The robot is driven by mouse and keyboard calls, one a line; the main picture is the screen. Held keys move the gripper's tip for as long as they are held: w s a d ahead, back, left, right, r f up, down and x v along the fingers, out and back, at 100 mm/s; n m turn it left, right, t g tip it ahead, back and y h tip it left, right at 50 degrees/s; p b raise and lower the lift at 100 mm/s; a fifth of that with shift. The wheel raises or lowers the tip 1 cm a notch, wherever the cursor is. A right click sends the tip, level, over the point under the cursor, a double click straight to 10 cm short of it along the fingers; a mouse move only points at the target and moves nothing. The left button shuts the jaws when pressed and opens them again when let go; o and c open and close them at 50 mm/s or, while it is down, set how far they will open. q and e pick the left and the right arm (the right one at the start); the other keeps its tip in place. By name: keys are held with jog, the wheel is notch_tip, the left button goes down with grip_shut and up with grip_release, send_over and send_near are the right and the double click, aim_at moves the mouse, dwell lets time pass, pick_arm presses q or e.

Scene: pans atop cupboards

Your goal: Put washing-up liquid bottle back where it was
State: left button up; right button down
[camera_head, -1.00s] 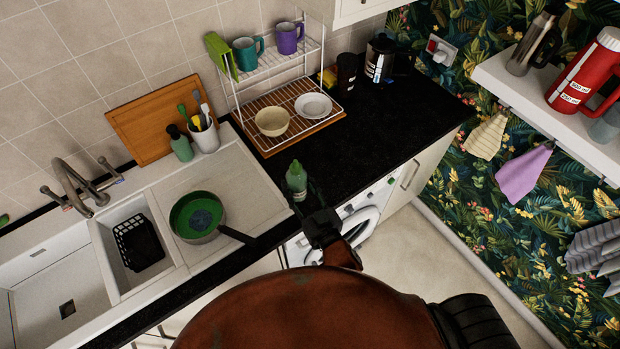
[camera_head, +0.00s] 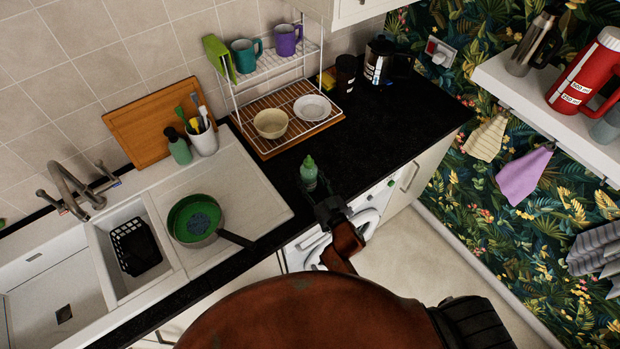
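The washing-up liquid bottle (camera_head: 309,174), green with a pale green cap, is upright over the black worktop near its front edge. My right gripper (camera_head: 317,187) reaches up to it from the front, with dark fingers around its lower part. It looks shut on the bottle; the far finger is partly hidden. I cannot tell whether the bottle's base touches the worktop. My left gripper is not in view.
A dish rack (camera_head: 262,148) with a bowl and plate stands behind. A dark green bottle (camera_head: 178,149) and utensil pot (camera_head: 204,139) stand at left. Worktop (camera_head: 385,140) right of the bottle is clear.

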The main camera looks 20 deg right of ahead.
jog(key=shift+f, duration=0.1)
jog(key=shift+f, duration=0.15)
jog(key=c, duration=1.2)
grip_release()
jog(key=shift+o, duration=0.2)
jog(key=shift+r, duration=0.25)
jog(key=v, duration=1.2)
